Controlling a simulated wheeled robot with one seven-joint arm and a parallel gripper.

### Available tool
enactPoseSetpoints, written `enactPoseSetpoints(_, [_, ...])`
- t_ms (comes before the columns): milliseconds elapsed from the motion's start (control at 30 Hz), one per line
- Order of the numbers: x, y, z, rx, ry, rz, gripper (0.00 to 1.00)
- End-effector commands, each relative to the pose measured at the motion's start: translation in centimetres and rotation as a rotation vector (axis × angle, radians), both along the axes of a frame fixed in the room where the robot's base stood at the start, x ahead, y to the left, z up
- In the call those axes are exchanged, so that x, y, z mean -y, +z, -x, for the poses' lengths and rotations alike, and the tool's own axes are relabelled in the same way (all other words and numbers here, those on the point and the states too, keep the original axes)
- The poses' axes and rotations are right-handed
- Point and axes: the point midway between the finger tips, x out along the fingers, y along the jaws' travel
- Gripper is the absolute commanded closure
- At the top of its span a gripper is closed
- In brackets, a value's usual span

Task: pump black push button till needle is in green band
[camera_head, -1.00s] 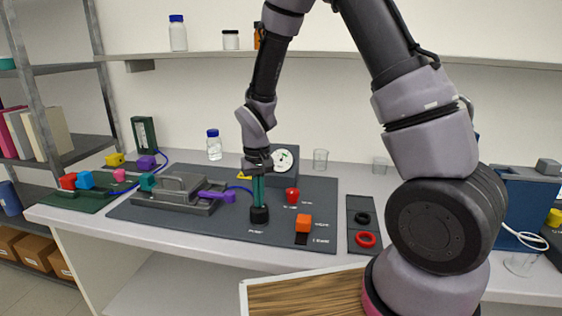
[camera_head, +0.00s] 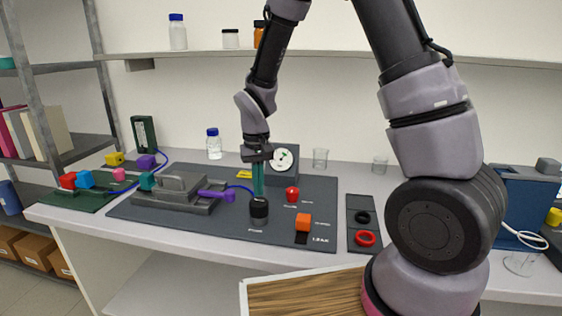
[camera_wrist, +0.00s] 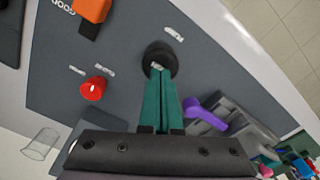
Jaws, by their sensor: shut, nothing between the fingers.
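The black push button (camera_head: 259,212) stands on the grey panel (camera_head: 185,226), above its printed label. It also shows in the wrist view (camera_wrist: 161,56). My gripper (camera_head: 258,196) is shut and empty, with teal fingers pointing down at the button. In the wrist view the fingertips (camera_wrist: 158,70) overlap the button's top; I cannot tell whether they touch it. The round white gauge (camera_head: 284,160) stands behind the button, partly hidden by my wrist. A green mark shows on its face, but the needle's reading is too small to tell.
A red knob (camera_head: 292,194) and an orange block (camera_head: 303,222) are right of the button. A purple lever (camera_head: 216,196) on a grey fixture is to the left. Black and red rings (camera_head: 365,239) lie farther right. Glass beakers (camera_head: 320,158) stand behind.

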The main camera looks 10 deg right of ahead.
Motion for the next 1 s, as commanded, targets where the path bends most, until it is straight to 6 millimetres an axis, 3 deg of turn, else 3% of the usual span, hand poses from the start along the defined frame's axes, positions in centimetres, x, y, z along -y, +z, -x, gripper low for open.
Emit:
enactPoseSetpoints(667, [0.1, 0.3, -0.1, 0.004, -0.004, -0.004, 1.00])
enactPoseSetpoints(833, [1.8, 4.0, -0.5, 0.044, -0.052, -0.039, 1.00])
enactPoseSetpoints(1000, [5.3, 10.6, -0.1, 0.125, -0.140, -0.105, 1.00])
